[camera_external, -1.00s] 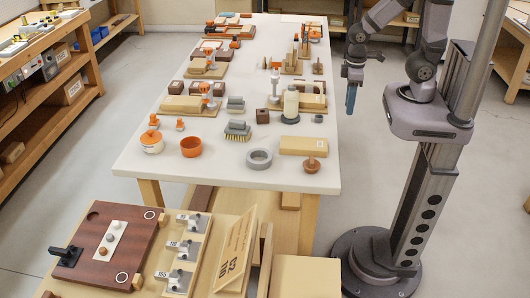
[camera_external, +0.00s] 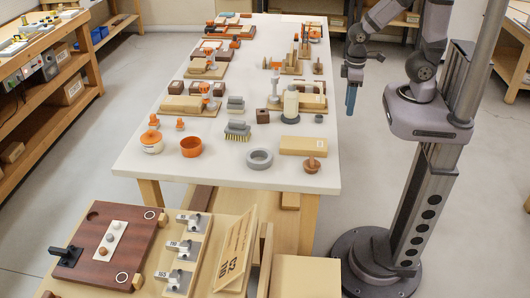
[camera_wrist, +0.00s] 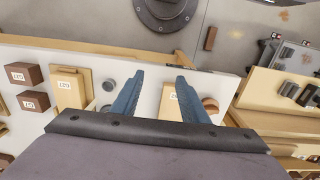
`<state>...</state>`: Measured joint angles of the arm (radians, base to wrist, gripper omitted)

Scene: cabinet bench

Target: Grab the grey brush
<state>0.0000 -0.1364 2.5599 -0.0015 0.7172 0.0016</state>
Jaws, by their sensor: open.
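The grey brush (camera_external: 237,131) lies on the white table, toward its front, with a grey back and pale bristles showing. My gripper (camera_external: 351,100) hangs off the right side of the table, well apart from the brush, with its blue fingers pointing down. In the wrist view my gripper (camera_wrist: 155,84) has its two fingers spread, with nothing held between them. I cannot make out the brush in the wrist view.
The white table (camera_external: 215,178) has bare room in front.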

